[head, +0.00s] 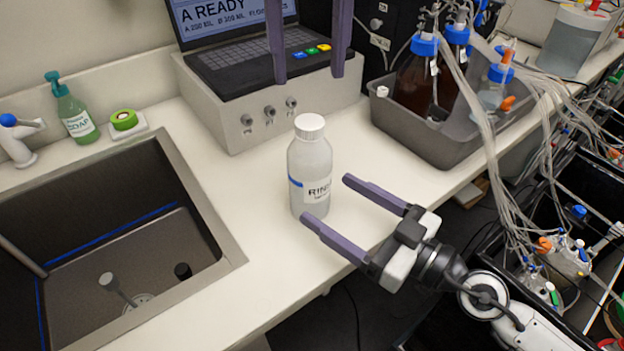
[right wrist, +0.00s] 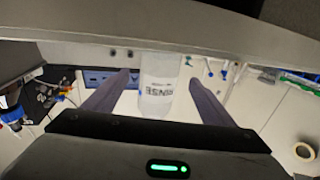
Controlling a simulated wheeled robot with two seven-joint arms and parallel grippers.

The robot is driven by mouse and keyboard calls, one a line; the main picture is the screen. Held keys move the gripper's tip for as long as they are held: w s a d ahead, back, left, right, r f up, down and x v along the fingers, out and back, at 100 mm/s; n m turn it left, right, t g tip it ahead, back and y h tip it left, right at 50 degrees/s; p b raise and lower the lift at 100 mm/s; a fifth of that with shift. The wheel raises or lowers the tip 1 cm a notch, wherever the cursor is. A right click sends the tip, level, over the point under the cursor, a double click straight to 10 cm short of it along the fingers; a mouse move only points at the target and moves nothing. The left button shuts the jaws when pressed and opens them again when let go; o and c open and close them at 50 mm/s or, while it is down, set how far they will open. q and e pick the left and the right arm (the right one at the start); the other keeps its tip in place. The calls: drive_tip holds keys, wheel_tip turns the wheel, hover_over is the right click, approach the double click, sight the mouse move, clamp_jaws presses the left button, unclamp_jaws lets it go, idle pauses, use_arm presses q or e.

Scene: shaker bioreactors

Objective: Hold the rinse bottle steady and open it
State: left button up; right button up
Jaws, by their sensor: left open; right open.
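The rinse bottle (head: 312,168) stands upright on the counter, a translucent white bottle with a "RINSE" label and a blue band. Its white ribbed cap (head: 310,126) is on top. My right gripper (head: 327,199) is open, its two purple fingers pointing at the bottle from the lower right. In the right wrist view the bottle (right wrist: 157,86) shows between the open fingers (right wrist: 158,88), apart from both. My left gripper (head: 307,76) is open above and behind the bottle, its two fingers hanging down in front of the laptop-like console. Nothing is in either gripper.
The console box (head: 270,108) stands behind. A grey tray (head: 430,140) with bottles and tubing is at right. The counter's front edge is close to the bottle.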

sight(310, 186)
drive_tip(key=x, duration=0.6)
drive_tip(key=shift+w+a, duration=0.15)
drive_tip(key=shift+w, duration=0.05)
drive_tip(key=shift+c, duration=0.4)
